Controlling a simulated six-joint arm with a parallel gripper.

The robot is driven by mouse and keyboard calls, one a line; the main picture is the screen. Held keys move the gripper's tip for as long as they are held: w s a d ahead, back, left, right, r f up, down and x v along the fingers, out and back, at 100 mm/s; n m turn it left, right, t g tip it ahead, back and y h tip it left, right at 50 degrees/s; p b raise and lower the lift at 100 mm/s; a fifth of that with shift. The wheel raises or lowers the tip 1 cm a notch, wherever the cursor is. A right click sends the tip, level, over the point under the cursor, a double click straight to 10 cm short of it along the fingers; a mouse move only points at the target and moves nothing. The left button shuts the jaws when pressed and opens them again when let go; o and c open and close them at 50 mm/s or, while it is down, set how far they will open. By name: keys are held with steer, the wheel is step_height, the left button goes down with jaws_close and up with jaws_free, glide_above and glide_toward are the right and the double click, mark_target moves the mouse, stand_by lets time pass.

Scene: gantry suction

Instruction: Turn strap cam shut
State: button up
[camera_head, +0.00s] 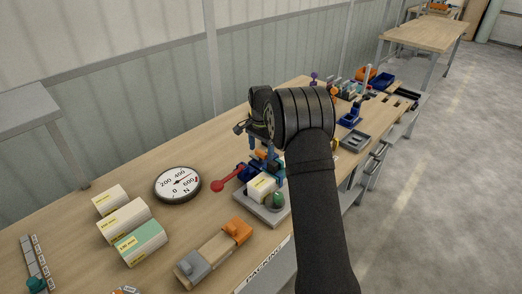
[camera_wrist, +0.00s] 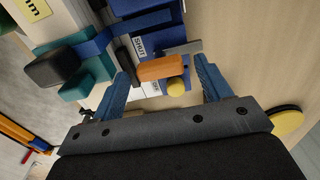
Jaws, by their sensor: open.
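My gripper (camera_wrist: 162,64) points down over a fixture, with its two blue fingers spread apart. In the wrist view an orange, rounded lever-like piece (camera_wrist: 160,68), probably the strap cam, lies between the fingers, with a gap on each side. A yellow ball (camera_wrist: 176,88) sits beside it. A white label reading "SHUT" (camera_wrist: 140,46) is next to the orange piece. In the head view my gripper (camera_head: 267,160) partly hides the fixture's grey base (camera_head: 258,207), and the orange part is barely visible.
A red-knobbed lever (camera_head: 219,186) sticks out left of the fixture. A round dial (camera_head: 178,184) and several labelled blocks (camera_head: 124,220) lie to the left. A grey-and-orange wooden piece (camera_head: 213,252) lies in front. A dark knob (camera_wrist: 52,67) stands near the left finger.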

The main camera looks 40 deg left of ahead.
steer(key=shift+f, duration=0.35)
steer(key=c, duration=1)
